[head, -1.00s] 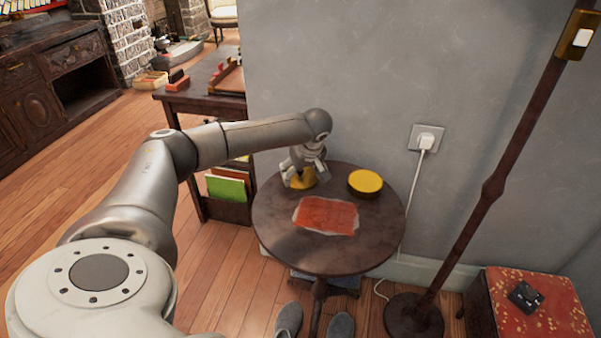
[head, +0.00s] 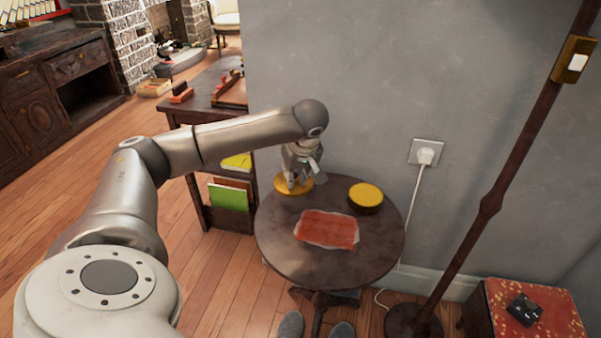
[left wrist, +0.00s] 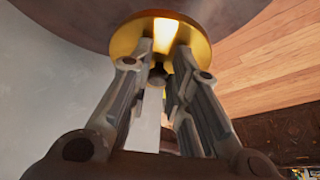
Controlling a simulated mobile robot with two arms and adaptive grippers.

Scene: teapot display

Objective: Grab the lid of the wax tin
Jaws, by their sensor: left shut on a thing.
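The lid of the wax tin (head: 281,185) is a round golden disc at the back left of the small round table (head: 285,250). My left gripper (head: 296,184) points down at the lid and is shut on it. In the left wrist view the lid (left wrist: 162,32) shows as a shiny gold disc, with both fingertips (left wrist: 164,52) against it. Whether the lid touches the table or is slightly raised, I cannot tell. The wax tin (head: 365,196), open with yellow wax, stands to the right of the lid. My right gripper is out of view.
A red cloth-like sheet (head: 327,230) lies at the middle of the table. A grey wall with a plugged-in socket (head: 426,153) is close behind. A dark lamp pole (head: 490,200) stands at the right. A desk (head: 210,90) is at the back left.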

